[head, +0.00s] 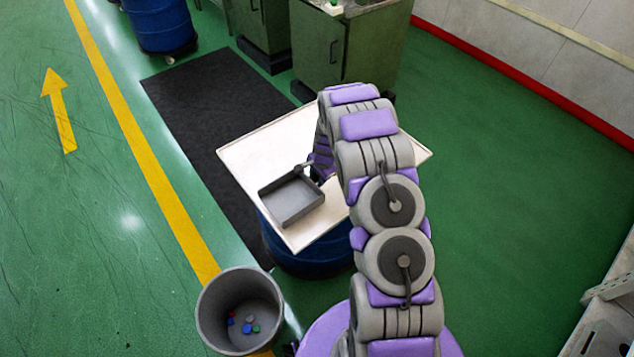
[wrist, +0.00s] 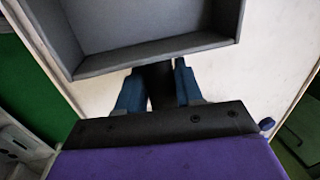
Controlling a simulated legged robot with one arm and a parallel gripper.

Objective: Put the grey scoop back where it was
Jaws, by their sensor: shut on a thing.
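The grey scoop (head: 291,203) is a square, shallow, open pan that looks empty. It is over the left part of the white tabletop (head: 262,142); I cannot tell whether it rests on the top or hangs just above it. In the wrist view the scoop (wrist: 150,55) fills the upper middle, its short dark handle pointing toward me. My gripper (wrist: 158,88) is shut on that handle, with one blue finger on each side. In the head view my arm hides much of the gripper and the right part of the top.
A blue drum (head: 305,262) stands under the white top. A grey bin (head: 205,312) with several small coloured pieces stands on the floor at lower left. Green cabinets (head: 318,62) and another blue drum (head: 160,25) are at the back. The tabletop's upper left is bare.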

